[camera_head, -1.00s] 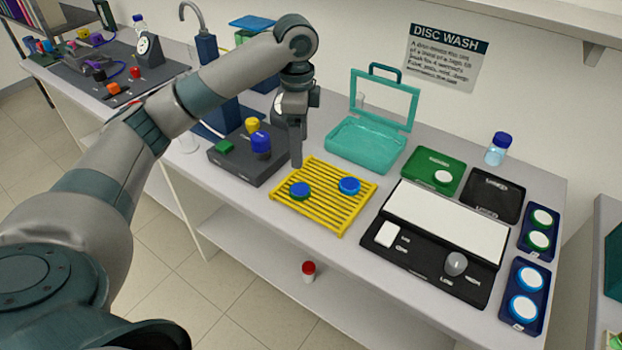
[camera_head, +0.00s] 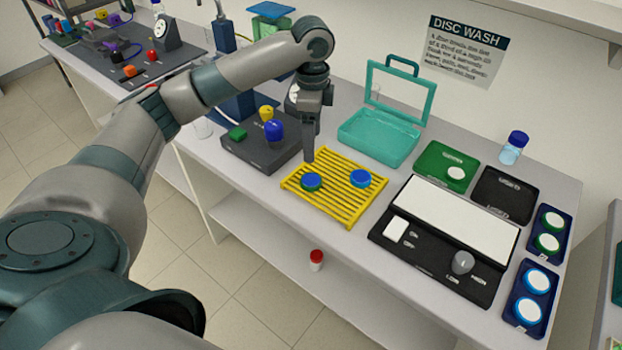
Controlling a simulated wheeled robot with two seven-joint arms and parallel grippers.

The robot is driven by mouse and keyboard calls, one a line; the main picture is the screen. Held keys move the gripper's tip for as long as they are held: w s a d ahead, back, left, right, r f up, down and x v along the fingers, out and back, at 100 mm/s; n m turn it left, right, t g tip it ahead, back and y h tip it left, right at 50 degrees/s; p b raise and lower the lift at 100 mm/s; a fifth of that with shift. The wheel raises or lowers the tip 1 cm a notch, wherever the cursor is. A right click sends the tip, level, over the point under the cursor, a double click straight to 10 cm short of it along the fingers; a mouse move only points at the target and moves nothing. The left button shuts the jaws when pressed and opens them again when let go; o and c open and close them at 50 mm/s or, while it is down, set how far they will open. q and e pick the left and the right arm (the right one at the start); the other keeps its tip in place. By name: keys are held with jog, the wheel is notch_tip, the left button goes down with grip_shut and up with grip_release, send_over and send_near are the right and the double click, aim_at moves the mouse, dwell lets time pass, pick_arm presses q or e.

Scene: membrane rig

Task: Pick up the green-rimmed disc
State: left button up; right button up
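A disc with a blue top and a green rim (camera_head: 312,181) lies on the left part of the yellow slatted rack (camera_head: 344,221). A second disc, blue with a lighter blue rim (camera_head: 360,178), lies on the rack to its right. My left gripper (camera_head: 309,157) points down just behind the green-rimmed disc, at the rack's back left edge. I see no disc in it. Its fingers line up in this view, so their opening is hidden. Two white discs with green rims (camera_head: 547,243) sit in a navy tray at the right. My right gripper is not in view.
A dark block with coloured knobs (camera_head: 255,153) stands left of the rack. A teal open case (camera_head: 378,137) stands behind it. A black panel with a white board (camera_head: 430,262) lies to the right. A navy tray with blue-rimmed discs (camera_head: 522,331) is at the front right.

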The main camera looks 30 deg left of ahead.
pick_arm(q)
jog(key=p, duration=0.2)
send_over(311, 180)
notch_tip(311, 180, down, 7)
jog(key=shift+w+d+r, duration=0.1)
jog(key=shift+f, duration=0.55)
jog(key=shift+f+p, duration=0.7)
jog(key=shift+p, duration=0.35)
notch_tip(311, 180, down, 3)
jog(key=shift+p, duration=0.7)
jog(key=shift+f, duration=0.4)
jog(key=shift+c, duration=0.4)
jog(key=c, duration=1)
jog(key=shift+r, duration=0.15)
jog(key=shift+c, duration=0.2)
